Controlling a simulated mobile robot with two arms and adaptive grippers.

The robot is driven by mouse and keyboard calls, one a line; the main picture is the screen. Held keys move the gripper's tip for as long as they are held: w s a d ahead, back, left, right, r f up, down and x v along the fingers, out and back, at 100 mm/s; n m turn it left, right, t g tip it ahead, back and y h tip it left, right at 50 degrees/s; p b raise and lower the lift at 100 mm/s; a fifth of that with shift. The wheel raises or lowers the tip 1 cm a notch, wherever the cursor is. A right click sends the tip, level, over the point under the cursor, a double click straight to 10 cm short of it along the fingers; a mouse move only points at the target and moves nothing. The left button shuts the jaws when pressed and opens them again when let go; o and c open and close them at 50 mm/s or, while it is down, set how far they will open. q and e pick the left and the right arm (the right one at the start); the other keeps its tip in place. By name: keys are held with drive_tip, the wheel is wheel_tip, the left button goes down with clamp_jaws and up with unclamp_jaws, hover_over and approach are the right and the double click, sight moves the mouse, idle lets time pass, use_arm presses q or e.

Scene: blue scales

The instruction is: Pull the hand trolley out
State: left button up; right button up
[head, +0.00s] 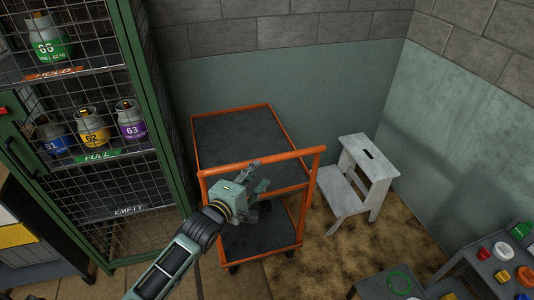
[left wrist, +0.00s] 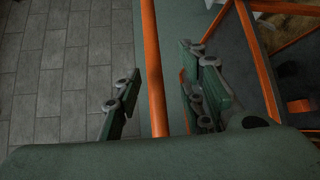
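The hand trolley (head: 232,135) has an orange tube frame and dark decks, and stands against the green wall in the head view. Its orange handle bar (head: 305,153) is at the near side, toward me. My left gripper (head: 259,175) is at the middle of this bar. In the left wrist view the handle bar (left wrist: 152,70) runs between the two fingers of the left gripper (left wrist: 160,95). The fingers are open, with a gap visible on each side of the bar. My right gripper is not in view.
A green mesh cage (head: 150,100) with gas bottles stands close on the trolley's left. A white step stool (head: 355,175) is just right of it. A grey table (head: 480,268) with coloured items is at lower right. Stained floor (head: 390,240) lies open between.

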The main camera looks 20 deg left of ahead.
sight(265, 163)
use_arm(q)
drive_tip(key=shift+w+d+r, duration=0.1)
drive_tip(key=shift+w+r, duration=0.2)
drive_tip(key=shift+r, duration=0.2)
drive_tip(key=p+x, duration=0.1)
drive_tip(key=x, duration=0.6)
drive_tip(key=shift+w+f, duration=0.1)
clamp_jaws()
drive_tip(key=shift+d, duration=0.1)
